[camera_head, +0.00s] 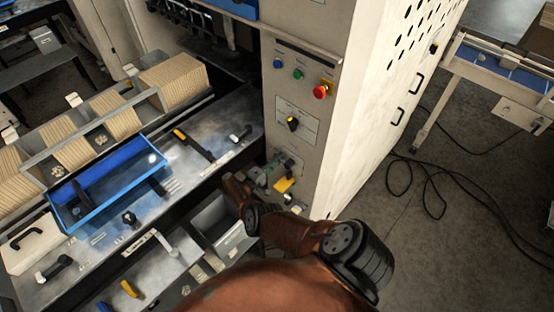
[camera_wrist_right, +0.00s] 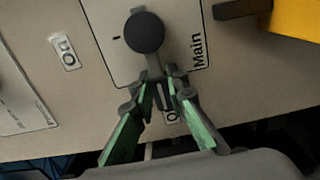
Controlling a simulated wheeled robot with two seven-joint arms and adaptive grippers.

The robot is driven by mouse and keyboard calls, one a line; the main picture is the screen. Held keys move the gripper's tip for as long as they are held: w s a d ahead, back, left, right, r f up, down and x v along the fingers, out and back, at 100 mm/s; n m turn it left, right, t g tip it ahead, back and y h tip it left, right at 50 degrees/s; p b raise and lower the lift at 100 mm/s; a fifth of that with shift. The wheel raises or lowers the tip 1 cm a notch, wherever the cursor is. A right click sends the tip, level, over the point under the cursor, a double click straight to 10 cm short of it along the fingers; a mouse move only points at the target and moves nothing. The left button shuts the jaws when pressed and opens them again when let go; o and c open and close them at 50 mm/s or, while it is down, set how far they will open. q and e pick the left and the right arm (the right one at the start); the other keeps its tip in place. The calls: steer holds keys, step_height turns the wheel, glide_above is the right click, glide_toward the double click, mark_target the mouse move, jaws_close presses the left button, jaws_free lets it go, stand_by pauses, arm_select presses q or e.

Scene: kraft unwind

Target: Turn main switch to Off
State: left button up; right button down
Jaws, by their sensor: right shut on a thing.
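The main switch shows in the right wrist view as a round black knob (camera_wrist_right: 145,32) on a pale plate marked "Main". An "On" label (camera_wrist_right: 65,50) sits to the left of the plate, and another label below is partly hidden by my fingers. My right gripper (camera_wrist_right: 163,76) is shut on the switch's lever, just below the round knob; the lever is mostly hidden between the fingertips. In the head view my right gripper (camera_head: 266,174) is at the lower part of the cabinet front, beside a yellow tag (camera_head: 284,185). My left gripper is not in view.
Above on the panel are a black selector knob (camera_head: 292,124), a red knob (camera_head: 320,91), a green button (camera_head: 298,74) and a blue button (camera_head: 278,64). A bench with a blue tray (camera_head: 72,212) stands left. Black cables (camera_head: 440,185) lie on the floor right.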

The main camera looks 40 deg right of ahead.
steer(key=shift+a+f, duration=0.1)
steer(key=shift+f, duration=0.05)
steer(key=c, duration=1.9)
jaws_free()
steer(key=a, duration=1.2)
steer(key=shift+s, duration=0.3)
